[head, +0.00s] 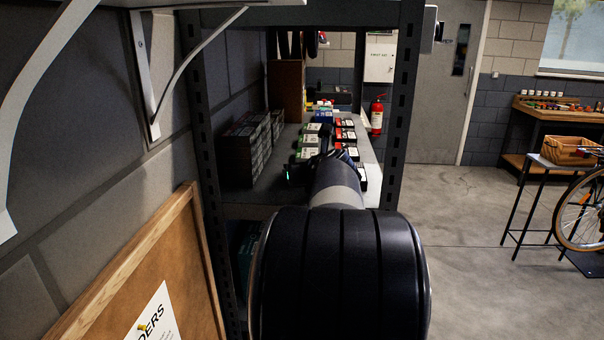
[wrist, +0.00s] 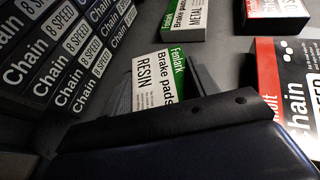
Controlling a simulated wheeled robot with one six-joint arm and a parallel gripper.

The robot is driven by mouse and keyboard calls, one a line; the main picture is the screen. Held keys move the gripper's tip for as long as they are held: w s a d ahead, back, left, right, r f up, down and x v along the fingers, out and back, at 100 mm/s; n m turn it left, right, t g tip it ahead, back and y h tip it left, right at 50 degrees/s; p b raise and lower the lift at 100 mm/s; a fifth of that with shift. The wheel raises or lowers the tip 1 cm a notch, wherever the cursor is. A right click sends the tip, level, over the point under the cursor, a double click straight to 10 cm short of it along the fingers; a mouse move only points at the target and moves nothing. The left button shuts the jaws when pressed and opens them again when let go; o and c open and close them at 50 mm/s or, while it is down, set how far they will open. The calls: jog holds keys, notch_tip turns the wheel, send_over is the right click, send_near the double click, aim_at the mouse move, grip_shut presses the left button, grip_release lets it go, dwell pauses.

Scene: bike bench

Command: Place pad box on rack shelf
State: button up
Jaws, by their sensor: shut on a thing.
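The pad box (wrist: 158,77), white and green with "Fenlark Brake pads RESIN" on it, is between the fingers of my gripper (wrist: 165,92) in the wrist view. My gripper is shut on it. The near part of the box is hidden behind a dark bar of my gripper. In the head view my arm reaches in over the rack shelf (head: 284,142), and my dark gripper (head: 320,160) is at its end. Its fingertips and the held box are not clearly visible there. I cannot tell whether the box touches the shelf.
A stack of dark chain boxes (head: 252,140) stands left on the shelf. A green-white METAL pad box (wrist: 188,18) lies beyond the held box. A red-black chain box (wrist: 285,85) is close on the right. A rack upright (head: 399,100) stands right of my arm.

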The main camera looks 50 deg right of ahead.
jog(key=shift+f, duration=0.2)
jog(key=o, duration=1)
jog(key=shift+r, duration=0.1)
jog(key=shift+r, duration=0.2)
jog(key=v, duration=1.2)
jog(key=shift+f+b, duration=0.1)
jog(key=shift+b, duration=0.2)
